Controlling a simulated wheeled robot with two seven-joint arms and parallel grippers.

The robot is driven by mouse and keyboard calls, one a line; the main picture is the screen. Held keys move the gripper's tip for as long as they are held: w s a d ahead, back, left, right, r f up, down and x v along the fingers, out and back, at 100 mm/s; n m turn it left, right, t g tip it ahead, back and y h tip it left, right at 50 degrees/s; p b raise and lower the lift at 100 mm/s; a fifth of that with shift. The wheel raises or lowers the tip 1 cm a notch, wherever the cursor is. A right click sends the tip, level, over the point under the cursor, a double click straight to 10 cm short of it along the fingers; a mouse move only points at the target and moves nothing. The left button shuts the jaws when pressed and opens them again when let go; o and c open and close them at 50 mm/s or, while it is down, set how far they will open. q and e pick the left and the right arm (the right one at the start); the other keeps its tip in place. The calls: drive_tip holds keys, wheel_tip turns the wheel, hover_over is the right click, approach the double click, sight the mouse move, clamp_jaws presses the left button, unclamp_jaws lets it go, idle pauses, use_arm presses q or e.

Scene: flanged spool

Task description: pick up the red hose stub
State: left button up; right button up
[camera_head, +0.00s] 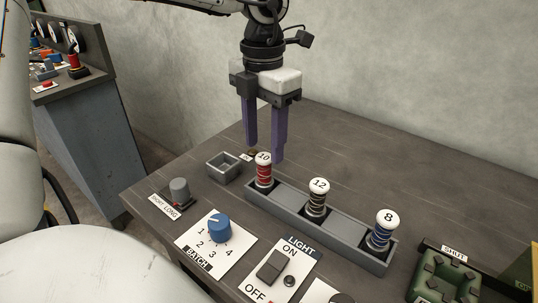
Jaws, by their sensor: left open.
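The red hose stub (264,175) stands upright at the left end of a grey tray (335,226). It has a white top flange marked 10 and a ribbed red body. My left gripper (264,151) points down with its two purple fingers apart and nothing held between them. Its fingertips are just above and behind the red stub's top in the picture; I cannot tell the exact gap. My right gripper is not in view.
A small empty grey box (222,167) is left of the tray. A blue knob (219,228) and a light switch (270,267) are in front. The back tabletop is clear.

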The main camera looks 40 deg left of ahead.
sight(264, 157)
use_arm(q)
wheel_tip(264, 157, down, 7)
drive_tip(key=shift+s+r, duration=0.15)
drive_tip(key=shift+r, duration=0.05)
clamp_jaws()
idle(0.3)
drive_tip(key=shift+r, duration=0.1)
